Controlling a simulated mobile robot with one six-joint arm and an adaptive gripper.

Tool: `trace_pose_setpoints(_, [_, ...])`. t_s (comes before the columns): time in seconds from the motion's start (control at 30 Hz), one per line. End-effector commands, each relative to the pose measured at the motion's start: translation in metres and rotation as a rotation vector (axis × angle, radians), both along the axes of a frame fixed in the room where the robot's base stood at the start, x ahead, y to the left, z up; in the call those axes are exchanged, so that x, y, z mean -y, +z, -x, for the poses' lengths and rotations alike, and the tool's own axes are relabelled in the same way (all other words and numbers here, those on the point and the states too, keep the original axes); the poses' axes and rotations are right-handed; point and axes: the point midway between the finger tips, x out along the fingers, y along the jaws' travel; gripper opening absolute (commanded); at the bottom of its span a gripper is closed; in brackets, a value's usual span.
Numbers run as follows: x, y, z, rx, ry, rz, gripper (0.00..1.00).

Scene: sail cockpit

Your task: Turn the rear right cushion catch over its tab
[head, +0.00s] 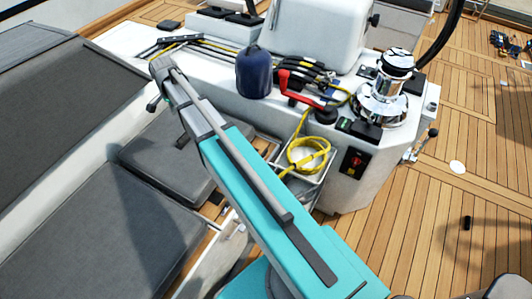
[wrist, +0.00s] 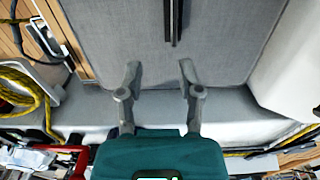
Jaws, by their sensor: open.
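My gripper (wrist: 158,76) is open and empty in the wrist view, its two grey fingers spread over the edge of a grey seat cushion (wrist: 225,40). A narrow dark bar (wrist: 174,22) shows against the cushion at the top of that view, beyond the fingertips; I cannot tell whether it is the catch or its tab. No catch can be made out clearly there.
A white coaming carries a navy fender-like bag (head: 257,72), a red handle (head: 300,88) and a chrome winch (head: 388,85). Pale ledge (wrist: 75,110) runs beside the cushion. Teak floor at right is mostly clear.

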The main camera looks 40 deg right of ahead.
Motion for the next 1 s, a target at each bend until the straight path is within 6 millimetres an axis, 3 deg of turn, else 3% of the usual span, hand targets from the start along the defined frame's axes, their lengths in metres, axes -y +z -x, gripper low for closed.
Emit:
trace_pose_setpoints(0.37, [-0.001, 0.0, 0.003, 0.0, 0.012, 0.0, 0.47])
trace_pose_setpoints(0.53, [-0.004, 0.0, 0.02, 0.0, 0.088, 0.0, 0.47])
trace_pose_setpoints(0.77, [-0.01, 0.0, 0.07, -0.001, 0.337, 0.001, 0.47])
trace_pose_setpoints(1.0, [-0.018, 0.0, 0.14, -0.002, 0.705, 0.002, 0.47])
